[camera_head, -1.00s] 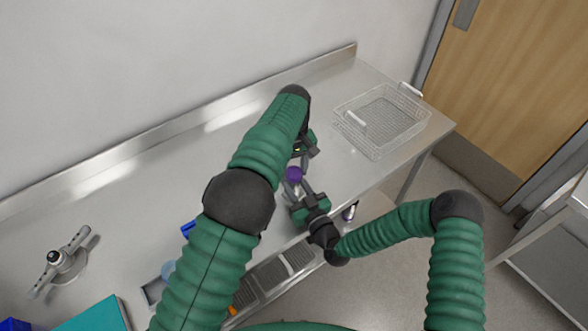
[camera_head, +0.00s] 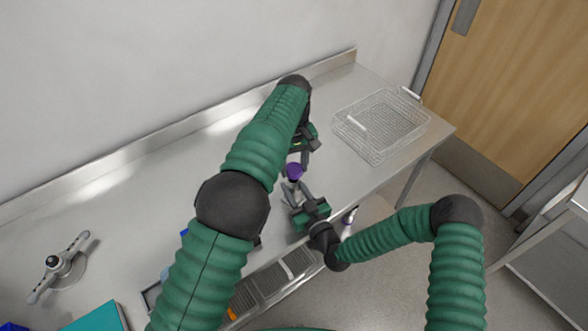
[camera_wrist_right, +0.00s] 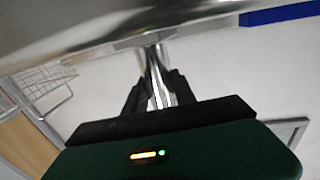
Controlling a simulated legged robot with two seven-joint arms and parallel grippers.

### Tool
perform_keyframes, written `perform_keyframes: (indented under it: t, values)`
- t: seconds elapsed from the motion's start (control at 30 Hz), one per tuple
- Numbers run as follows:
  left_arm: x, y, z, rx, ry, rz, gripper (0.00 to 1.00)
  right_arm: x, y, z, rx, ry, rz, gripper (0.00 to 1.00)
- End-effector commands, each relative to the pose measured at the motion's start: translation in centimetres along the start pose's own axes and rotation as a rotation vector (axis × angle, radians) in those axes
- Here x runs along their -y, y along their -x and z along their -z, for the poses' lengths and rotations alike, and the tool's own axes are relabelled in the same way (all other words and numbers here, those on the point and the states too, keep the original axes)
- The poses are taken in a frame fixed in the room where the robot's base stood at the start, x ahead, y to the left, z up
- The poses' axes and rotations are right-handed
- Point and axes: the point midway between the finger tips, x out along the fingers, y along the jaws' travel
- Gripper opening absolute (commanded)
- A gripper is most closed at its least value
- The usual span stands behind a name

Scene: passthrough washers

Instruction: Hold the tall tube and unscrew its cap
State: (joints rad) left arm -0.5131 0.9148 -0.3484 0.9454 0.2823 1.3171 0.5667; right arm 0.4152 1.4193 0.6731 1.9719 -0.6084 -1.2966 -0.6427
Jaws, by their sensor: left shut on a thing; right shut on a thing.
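The tall tube (camera_wrist_right: 157,75) is shiny and clear or silvery; it stands between the fingers of my right gripper (camera_wrist_right: 158,90) in the right wrist view. In the head view my right gripper (camera_head: 297,192) is shut on the tube from the front, just below the purple cap (camera_head: 294,171). My left gripper (camera_head: 302,160) reaches down from behind and is shut at the cap. Its fingers partly hide the contact, and I cannot tell whether the cap is still threaded on the tube.
A wire basket (camera_head: 383,125) stands at the right end of the steel table (camera_head: 130,190). A valve-like fixture (camera_head: 60,265) and a teal box (camera_head: 98,318) are at the left. My left arm hides the table's middle.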

Motion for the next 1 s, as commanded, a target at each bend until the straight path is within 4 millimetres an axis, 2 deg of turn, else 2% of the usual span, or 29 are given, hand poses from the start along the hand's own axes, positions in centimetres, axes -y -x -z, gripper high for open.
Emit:
perform_keyframes:
  t: [0.13, 0.37, 0.4, 0.57, 0.87, 1.0]
  values:
    - [0.0, 2.0, 0.0, 0.0, 0.001, -0.002, 0.0, 0.0, 0.1, -0.2, 0.005, 0.0, -0.001, 0.0]
    - [0.0, 2.2, 0.0, 0.0, 0.001, 0.0, 0.0, 0.0, 0.1, -0.2, 0.005, 0.0, -0.001, 0.0]
    - [0.0, 2.2, 0.0, 0.0, 0.001, 0.0, 0.0, 0.0, 0.1, -0.2, 0.005, 0.0, -0.001, 0.37]
    - [0.0, 2.2, 0.0, 0.0, 0.001, 0.0, 0.0, 0.0, 0.1, -0.1, 0.003, 0.0, 0.0, 0.57]
    - [0.0, 2.2, 0.0, 0.0, 0.001, 0.0, 0.0, 0.0, 0.2, 0.0, 0.001, 0.0, 0.0, 0.57]
    - [0.0, 1.9, 0.0, 0.0, 0.001, 0.0, 0.0, 0.0, 1.8, -0.2, 0.002, 0.0, 0.001, 0.57]
